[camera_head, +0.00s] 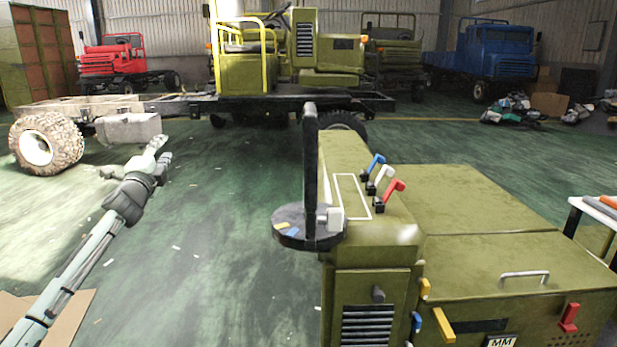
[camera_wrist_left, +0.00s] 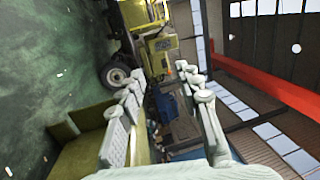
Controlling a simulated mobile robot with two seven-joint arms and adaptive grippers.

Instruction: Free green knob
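I cannot pick out a knob that is clearly green in either view. The olive-green console (camera_head: 350,238) stands right of centre in the head view. On its top are a blue lever (camera_head: 376,162), a white lever (camera_head: 384,178) and a red lever (camera_head: 393,192). A dark round disc (camera_head: 290,226) with an upright black bar sits at its left edge. A small dark knob (camera_head: 378,294) is on its front. My left gripper (camera_head: 160,152) is left of the console, apart from it, over the floor. Its fingers (camera_wrist_left: 163,82) stand apart with nothing between them in the left wrist view. My right gripper is out of view.
A truck chassis (camera_head: 180,104) with a yellow-framed cab spans the back. Red (camera_head: 110,62) and blue (camera_head: 495,50) trucks stand behind. A low olive box (camera_head: 480,205) adjoins the console on the right. The green floor (camera_head: 215,235) between my left arm and the console is clear.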

